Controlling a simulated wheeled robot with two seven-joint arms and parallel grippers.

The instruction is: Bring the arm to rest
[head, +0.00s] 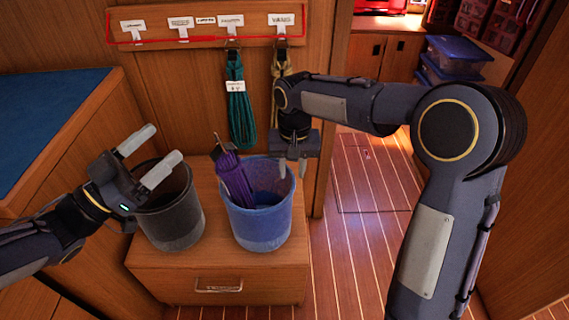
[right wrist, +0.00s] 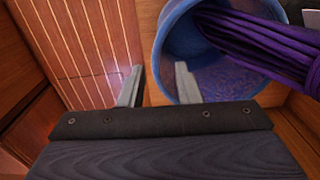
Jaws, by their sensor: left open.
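My right arm reaches in from the right, and its gripper (head: 292,174) points down at the right rim of the blue bucket (head: 262,226). Its fingers stand apart with nothing held between them; they also show in the right wrist view (right wrist: 157,80). A purple coiled line (head: 234,181) leans in the blue bucket, its upper end above the rim. In the right wrist view the purple line (right wrist: 255,38) lies right of the fingers. My left gripper (head: 166,141) is open and empty above the dark grey bucket (head: 172,222), partly hiding it.
Both buckets stand on a wooden cabinet (head: 220,268). A teal coil (head: 239,110) hangs from a labelled hook board (head: 208,36); a tan coil (head: 281,65) hangs beside it, partly behind my right arm. A blue-topped bunk (head: 45,105) is at left. Plank floor (head: 360,240) lies open at right.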

